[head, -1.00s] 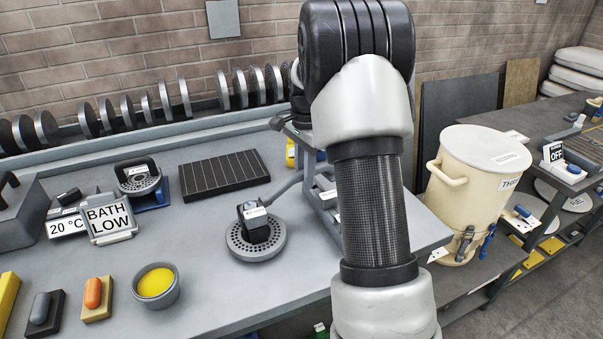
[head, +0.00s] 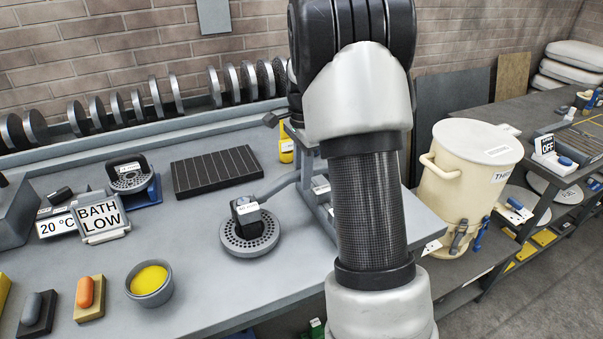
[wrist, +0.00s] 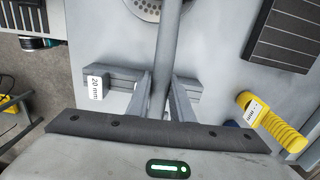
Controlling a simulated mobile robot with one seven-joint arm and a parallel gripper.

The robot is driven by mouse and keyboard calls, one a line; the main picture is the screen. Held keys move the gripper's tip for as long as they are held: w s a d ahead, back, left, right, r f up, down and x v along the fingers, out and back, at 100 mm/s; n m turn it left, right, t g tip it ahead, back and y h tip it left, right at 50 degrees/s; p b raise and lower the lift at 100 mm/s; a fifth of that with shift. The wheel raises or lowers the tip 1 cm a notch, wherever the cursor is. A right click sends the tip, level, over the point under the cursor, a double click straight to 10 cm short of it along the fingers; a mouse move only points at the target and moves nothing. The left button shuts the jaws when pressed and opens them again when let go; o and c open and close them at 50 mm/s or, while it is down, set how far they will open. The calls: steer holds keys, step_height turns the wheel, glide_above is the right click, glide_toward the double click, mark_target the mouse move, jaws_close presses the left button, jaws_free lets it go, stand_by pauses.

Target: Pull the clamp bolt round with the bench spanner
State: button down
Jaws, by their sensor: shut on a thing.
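The grey bench spanner (head: 281,186) reaches from a black, labelled block (head: 246,212) on a round perforated disc (head: 250,246) toward my arm. In the wrist view its straight shaft (wrist: 168,40) runs up between my fingers toward the disc (wrist: 145,8). My gripper (wrist: 162,95) is shut on the shaft. In the head view my arm hides most of the gripper. I cannot make out the clamp bolt itself, nor how the spanner sits on it.
A yellow handle (wrist: 268,122) with a tag lies right of my gripper in the wrist view. A dark slotted plate (head: 217,172) lies behind the disc. A yellow-filled bowl (head: 150,283) stands front left. A cream tub (head: 462,175) stands right of my arm. Bench around the disc is clear.

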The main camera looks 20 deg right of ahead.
steer(key=shift+s+m, duration=0.7)
steer(key=shift+s, duration=0.3)
steer(key=shift+w+r+n+p, duration=0.1)
steer(key=shift+w+n+p, duration=0.35)
steer(key=shift+w+n, duration=0.4)
stand_by(0.5)
steer(key=c, duration=2.4)
jaws_free()
steer(key=shift+w, duration=0.1)
jaws_close()
steer(key=shift+r+p, duration=0.95)
steer(key=shift+p, duration=0.2)
